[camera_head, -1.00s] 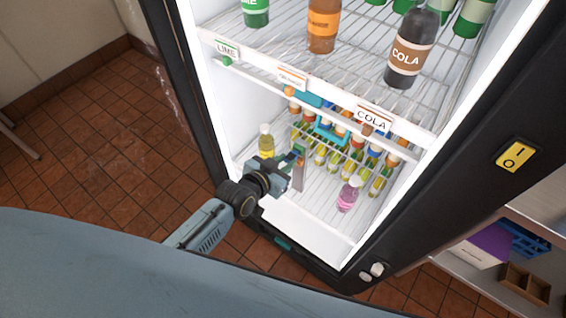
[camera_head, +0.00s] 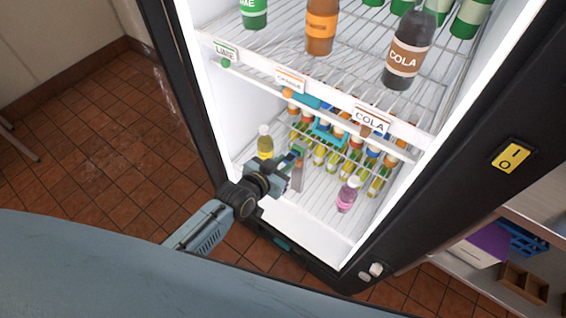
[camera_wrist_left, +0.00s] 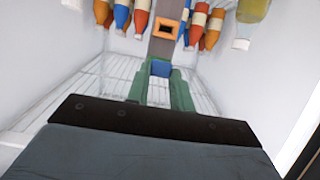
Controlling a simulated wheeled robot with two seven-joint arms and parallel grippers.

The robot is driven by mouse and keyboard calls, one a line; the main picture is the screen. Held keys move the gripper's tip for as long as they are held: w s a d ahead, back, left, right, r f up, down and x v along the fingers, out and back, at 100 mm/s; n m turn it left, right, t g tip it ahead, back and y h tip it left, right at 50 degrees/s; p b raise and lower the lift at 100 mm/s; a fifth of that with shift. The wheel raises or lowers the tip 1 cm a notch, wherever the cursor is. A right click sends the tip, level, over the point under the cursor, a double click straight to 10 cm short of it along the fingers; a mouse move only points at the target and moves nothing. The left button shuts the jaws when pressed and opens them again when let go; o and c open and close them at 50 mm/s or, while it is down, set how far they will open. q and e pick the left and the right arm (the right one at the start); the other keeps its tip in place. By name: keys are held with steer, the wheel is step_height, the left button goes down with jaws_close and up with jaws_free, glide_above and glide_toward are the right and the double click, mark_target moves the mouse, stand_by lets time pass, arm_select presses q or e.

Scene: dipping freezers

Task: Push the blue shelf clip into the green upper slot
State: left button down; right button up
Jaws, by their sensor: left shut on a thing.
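My left gripper (camera_head: 292,160) reaches in from the left to a grey upright (camera_head: 297,180) in the lower part of the open cooler. In the left wrist view its green fingers (camera_wrist_left: 160,88) are shut on the blue shelf clip (camera_wrist_left: 160,68), at the near end of the grey upright (camera_wrist_left: 164,48). An orange-rimmed slot (camera_wrist_left: 165,27) shows on the upright beyond the clip. I cannot make out the green upper slot; the gripper and clip cover that part. Whether the clip touches the upright is unclear. My right gripper is not in view.
A yellow bottle (camera_head: 265,143) stands left of the gripper and a pink bottle (camera_head: 347,195) to the right. Several small bottles stand behind. The wire shelf with a cola bottle (camera_head: 407,55) and its label rail (camera_head: 325,97) are above. The dark door frame (camera_head: 190,90) is at left.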

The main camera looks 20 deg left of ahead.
arm_select(q)
steer(key=shift+w+d, duration=0.1)
steer(key=shift+w, duration=0.15)
stand_by(0.8)
steer(key=shift+w, duration=0.2)
stand_by(0.5)
steer(key=shift+w+d+p, duration=0.1)
steer(key=shift+p, duration=0.5)
stand_by(0.7)
steer(key=c, duration=1.1)
jaws_free()
steer(key=shift+c, duration=0.2)
